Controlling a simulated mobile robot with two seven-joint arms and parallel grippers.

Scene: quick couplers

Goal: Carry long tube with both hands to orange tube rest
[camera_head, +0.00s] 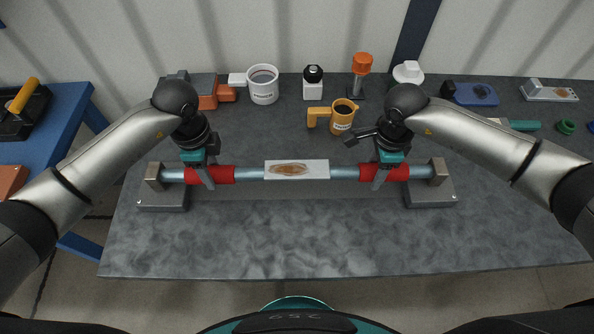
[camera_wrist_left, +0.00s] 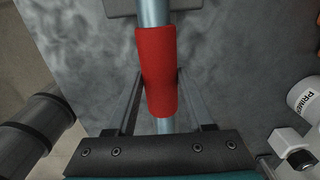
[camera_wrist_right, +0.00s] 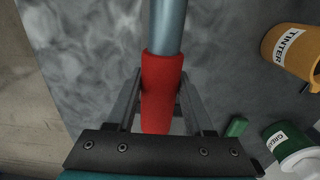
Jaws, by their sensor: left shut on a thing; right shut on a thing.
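The long tube (camera_head: 254,173) is blue-grey metal with two red sleeves and lies level across the table. Its ends are at two grey metal holders (camera_head: 162,197) (camera_head: 430,191); whether it touches them cannot be told. My left gripper (camera_head: 205,180) is shut on the left red sleeve, which also shows between its fingers in the left wrist view (camera_wrist_left: 157,70). My right gripper (camera_head: 381,178) is shut on the right red sleeve, seen also in the right wrist view (camera_wrist_right: 161,90). I cannot pick out an orange tube rest for certain.
A white plate with a brown mark (camera_head: 296,169) is at the tube's middle. Behind stand an orange block (camera_head: 213,99), a white mug (camera_head: 263,85), a yellow-orange mug (camera_head: 341,118) and an orange-topped post (camera_head: 361,66). The grey table's front strip (camera_head: 300,240) is clear.

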